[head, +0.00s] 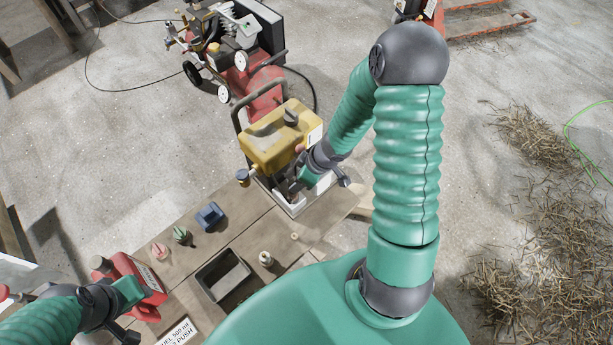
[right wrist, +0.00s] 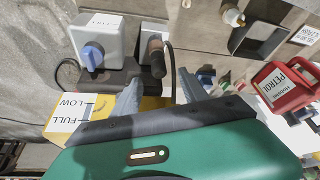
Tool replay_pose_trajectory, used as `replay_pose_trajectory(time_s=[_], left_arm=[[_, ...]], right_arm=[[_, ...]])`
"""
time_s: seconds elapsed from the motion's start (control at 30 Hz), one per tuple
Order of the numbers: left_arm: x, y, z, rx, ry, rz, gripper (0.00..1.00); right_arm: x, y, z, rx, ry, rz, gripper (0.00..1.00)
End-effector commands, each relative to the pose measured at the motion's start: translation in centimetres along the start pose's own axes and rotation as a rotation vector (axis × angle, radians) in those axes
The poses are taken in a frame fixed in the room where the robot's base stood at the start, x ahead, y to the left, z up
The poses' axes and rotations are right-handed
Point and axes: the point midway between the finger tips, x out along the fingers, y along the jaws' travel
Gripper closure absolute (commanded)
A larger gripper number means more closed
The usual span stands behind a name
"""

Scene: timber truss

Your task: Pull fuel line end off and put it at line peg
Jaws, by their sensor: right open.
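The fuel line appears in the right wrist view as a thin black hose with a thick dark brown end (right wrist: 157,57), set against a white block (right wrist: 153,32). My right gripper (right wrist: 158,92) is open, with its fingers on either side of the hose end's lower part; I cannot tell if they touch it. In the head view my right gripper (head: 310,178) is beside the yellow tank (head: 273,138) and hides the line end. A small pale upright peg (head: 266,258) stands on the bench, perhaps the line peg. My left gripper (head: 125,315) is beside the red petrol can (head: 142,280); its jaws are unclear.
A grey box with a blue knob (right wrist: 92,56) is close beside the hose end. A dark open tray (head: 222,276), a blue block (head: 210,216) and small pink and green pieces stand on the bench (head: 250,235). A red machine (head: 262,90) stands beyond.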

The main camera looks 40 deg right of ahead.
Motion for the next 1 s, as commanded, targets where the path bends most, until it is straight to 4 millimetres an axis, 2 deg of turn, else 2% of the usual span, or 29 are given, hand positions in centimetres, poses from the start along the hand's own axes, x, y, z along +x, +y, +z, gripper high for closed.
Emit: replay_pose_trajectory(time_s=[0.03, 0.1, 0.3, 0.43, 0.7, 0.77, 1.0], left_arm=[[1.8, 0.0, 0.4, 0.000, 0.000, 0.000, 0.64], [3.0, 0.0, 0.7, 0.000, 0.001, 0.000, 0.64], [5.2, 0.0, 1.2, 0.000, 0.001, 0.000, 0.64], [5.7, 0.0, 1.3, 0.000, 0.001, 0.000, 0.64], [5.6, 0.0, 1.3, 0.000, 0.001, 0.000, 0.64], [5.6, 0.0, 1.3, 0.000, 0.001, 0.000, 0.64], [5.6, 0.0, 1.3, 0.000, 0.001, 0.000, 0.64]], right_arm=[[2.2, -0.1, 0.4, -0.001, -0.001, -0.002, 0.48], [3.8, -0.1, 0.4, -0.001, -0.001, -0.001, 0.48], [7.2, -0.1, 0.3, -0.002, 0.000, 0.000, 0.48], [8.2, 0.0, 0.1, -0.001, 0.000, 0.001, 0.48], [8.2, 0.0, 0.0, 0.000, 0.000, 0.001, 0.48], [8.2, 0.0, 0.1, 0.000, 0.000, 0.001, 0.54], [8.2, 0.0, 0.1, 0.000, -0.001, 0.001, 0.85]])
